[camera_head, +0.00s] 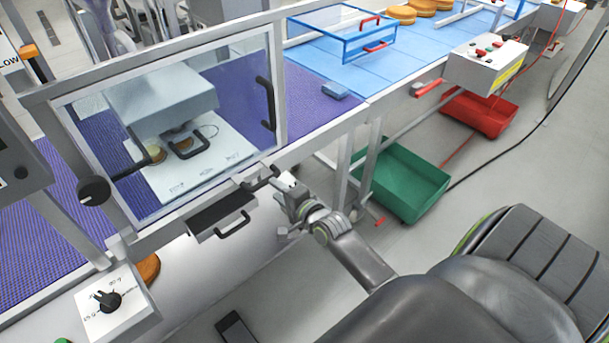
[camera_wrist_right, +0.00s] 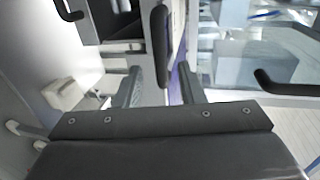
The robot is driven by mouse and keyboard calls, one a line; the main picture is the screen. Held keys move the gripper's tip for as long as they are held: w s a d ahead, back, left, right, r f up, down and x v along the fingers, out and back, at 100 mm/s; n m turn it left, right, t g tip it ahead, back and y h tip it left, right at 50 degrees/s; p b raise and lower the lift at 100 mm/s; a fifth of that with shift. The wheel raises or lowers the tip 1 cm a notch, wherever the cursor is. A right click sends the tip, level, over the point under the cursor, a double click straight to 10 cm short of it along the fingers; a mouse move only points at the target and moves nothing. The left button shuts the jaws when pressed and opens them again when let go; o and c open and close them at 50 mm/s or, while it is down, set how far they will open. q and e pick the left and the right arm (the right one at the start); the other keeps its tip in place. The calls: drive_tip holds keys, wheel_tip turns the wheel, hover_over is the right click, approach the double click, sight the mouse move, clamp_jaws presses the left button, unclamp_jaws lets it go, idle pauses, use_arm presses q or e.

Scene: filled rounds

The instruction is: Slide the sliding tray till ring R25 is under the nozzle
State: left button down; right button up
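The sliding tray (camera_head: 213,172) is a white plate behind a clear guard, with small dark labels too small to read for sure. A grey housing (camera_head: 165,100) hangs over its rear part; the nozzle tip and ring R25 cannot be made out. A black handle (camera_head: 262,178) sticks out below the guard's lower right corner. My right gripper (camera_head: 286,184) is at this handle's outer end. In the right wrist view my right gripper (camera_wrist_right: 159,68) has its fingers apart, with a black bar (camera_wrist_right: 160,45) showing between and beyond them; contact cannot be told. My left gripper is not in view.
The clear guard (camera_head: 120,150) has an upright black handle (camera_head: 266,103). A dark drawer (camera_head: 222,210) with a black handle sits below the rail. A knob box (camera_head: 110,303) stands at lower left. Green (camera_head: 405,180) and red (camera_head: 478,115) bins lie right on the floor.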

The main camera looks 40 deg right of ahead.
drive_tip(key=v, duration=1)
drive_tip(key=shift+s, duration=0.4)
drive_tip(key=shift+d, duration=0.1)
drive_tip(key=s+d+f+n+g+h, duration=0.1)
drive_tip(key=s+f+n+g, duration=0.25)
drive_tip(key=f, duration=0.65)
drive_tip(key=s+d+f+n+g+b, duration=0.15)
drive_tip(key=s+f, duration=0.25)
drive_tip(key=f, duration=0.7)
drive_tip(key=s+d+f+n+g+h, duration=0.1)
drive_tip(key=s+d+f+n+g, duration=0.2)
drive_tip(key=f, duration=0.7)
drive_tip(key=s+a+f+n+g, duration=0.1)
drive_tip(key=s+f+n+g, duration=0.1)
drive_tip(key=s+f, duration=0.3)
drive_tip(key=s+a+f+n+g, duration=0.2)
drive_tip(key=s+f+n, duration=0.2)
drive_tip(key=s, duration=0.7)
drive_tip(key=s+a+f+n+g, duration=0.2)
drive_tip(key=s+f, duration=0.5)
drive_tip(key=s, duration=0.2)
drive_tip(key=shift+a+n+b, duration=0.25)
drive_tip(key=shift+n+b, duration=0.05)
drive_tip(key=shift+n, duration=0.1)
